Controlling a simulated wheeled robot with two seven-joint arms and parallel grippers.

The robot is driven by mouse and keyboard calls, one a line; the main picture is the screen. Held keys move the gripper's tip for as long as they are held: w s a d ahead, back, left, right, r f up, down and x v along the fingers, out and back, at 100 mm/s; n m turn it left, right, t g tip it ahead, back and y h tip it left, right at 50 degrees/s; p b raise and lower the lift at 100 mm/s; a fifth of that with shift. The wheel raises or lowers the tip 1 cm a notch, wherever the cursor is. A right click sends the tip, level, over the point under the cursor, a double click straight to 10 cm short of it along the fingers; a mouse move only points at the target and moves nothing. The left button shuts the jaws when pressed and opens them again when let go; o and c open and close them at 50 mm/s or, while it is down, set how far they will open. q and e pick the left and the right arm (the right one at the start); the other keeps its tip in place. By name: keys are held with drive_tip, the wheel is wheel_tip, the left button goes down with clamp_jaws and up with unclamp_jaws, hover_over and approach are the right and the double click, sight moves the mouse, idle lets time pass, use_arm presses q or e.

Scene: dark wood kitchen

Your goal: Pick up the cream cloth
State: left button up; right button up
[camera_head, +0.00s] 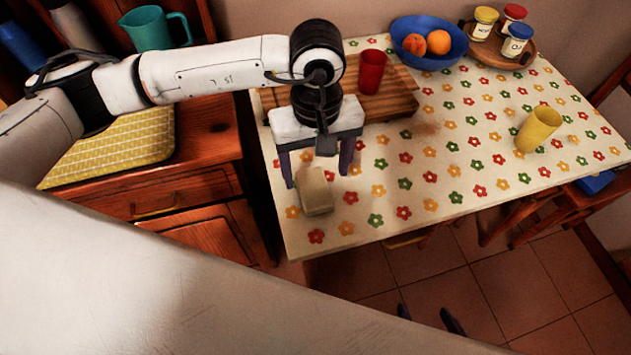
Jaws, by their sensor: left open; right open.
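The cream cloth (316,196) looks like a small folded block. It lies on the flower-patterned table near its front left edge. My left gripper (317,178) is open and points down over the cloth, one finger to each side of its far end. I cannot tell whether the fingers touch it. My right gripper (428,317) shows only as two dark fingertips, apart and empty, above the floor at the bottom. The rest of it is hidden behind a large pale part in the foreground.
A wooden board (387,104) with a red cup (371,72) lies behind my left gripper. A blue fruit bowl (429,58), a jar tray (489,57) and a tilted yellow cup (539,129) are farther right. The table's middle is clear. A wooden cabinet (205,190) stands left.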

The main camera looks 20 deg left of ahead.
sight(315, 189)
use_arm(q)
drive_tip(key=shift+f, duration=0.35)
drive_tip(key=shift+s+f, duration=0.1)
drive_tip(key=shift+f, duration=0.25)
wheel_tip(315, 189, down, 4)
drive_tip(key=shift+a+r+p, duration=0.15)
drive_tip(key=shift+r+p, duration=0.05)
drive_tip(key=shift+p, duration=0.35)
drive_tip(key=shift+f, duration=0.45)
use_arm(e)
drive_tip(key=shift+w+r, duration=0.3)
drive_tip(key=shift+r, duration=0.2)
drive_tip(key=shift+w+r, duration=0.3)
drive_tip(key=shift+r, duration=0.2)
use_arm(q)
drive_tip(key=shift+c, duration=0.2)
drive_tip(key=c, duration=1.1)
use_arm(e)
drive_tip(key=shift+s+f, duration=0.15)
drive_tip(key=shift+s, duration=0.05)
